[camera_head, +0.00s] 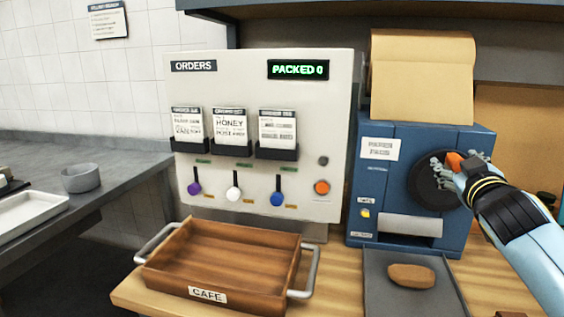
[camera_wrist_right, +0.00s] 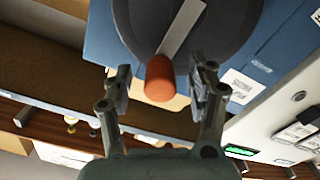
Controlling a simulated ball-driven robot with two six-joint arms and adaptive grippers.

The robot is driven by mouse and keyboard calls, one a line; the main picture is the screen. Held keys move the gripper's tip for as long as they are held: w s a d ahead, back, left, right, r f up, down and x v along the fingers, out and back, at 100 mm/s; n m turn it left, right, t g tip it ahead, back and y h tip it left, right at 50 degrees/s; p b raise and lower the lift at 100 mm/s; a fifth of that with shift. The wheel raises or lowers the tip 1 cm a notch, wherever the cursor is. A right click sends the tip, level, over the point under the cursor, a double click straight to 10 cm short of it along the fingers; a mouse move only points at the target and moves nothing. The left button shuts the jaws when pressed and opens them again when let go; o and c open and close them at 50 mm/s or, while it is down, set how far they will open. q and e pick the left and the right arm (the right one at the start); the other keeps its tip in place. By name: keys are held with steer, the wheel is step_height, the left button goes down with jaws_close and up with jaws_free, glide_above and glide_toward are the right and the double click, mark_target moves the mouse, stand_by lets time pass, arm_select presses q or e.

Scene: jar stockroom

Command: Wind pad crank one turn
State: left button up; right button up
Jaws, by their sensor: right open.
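The pad crank is a dark round disc (camera_head: 425,190) on the front of the blue machine (camera_head: 376,190), with an orange knob (camera_head: 454,161). The wrist view shows the orange knob (camera_wrist_right: 160,80) on a light bar across the dark disc (camera_wrist_right: 215,25). My right gripper (camera_head: 458,165) is at the knob; in the wrist view its open fingers (camera_wrist_right: 160,88) stand on either side of it, with gaps visible. The gripper hides part of the disc in the head view. A brown pad (camera_head: 411,275) lies on the grey tray (camera_head: 380,300) below the machine. My left gripper is not in view.
A wooden CAFE crate (camera_head: 170,282) with metal handles stands left of the grey tray. Behind it is the ORDERS panel (camera_head: 230,88) with cards and coloured levers; its display reads PACKED 0. A tan paper roll (camera_head: 420,80) sits atop the machine. A bowl (camera_head: 81,178) stands on the left counter.

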steer(key=v, duration=0.8)
steer(key=shift+s+p, duration=0.2)
steer(key=shift+p, duration=0.2)
steer(key=shift+a, duration=0.1)
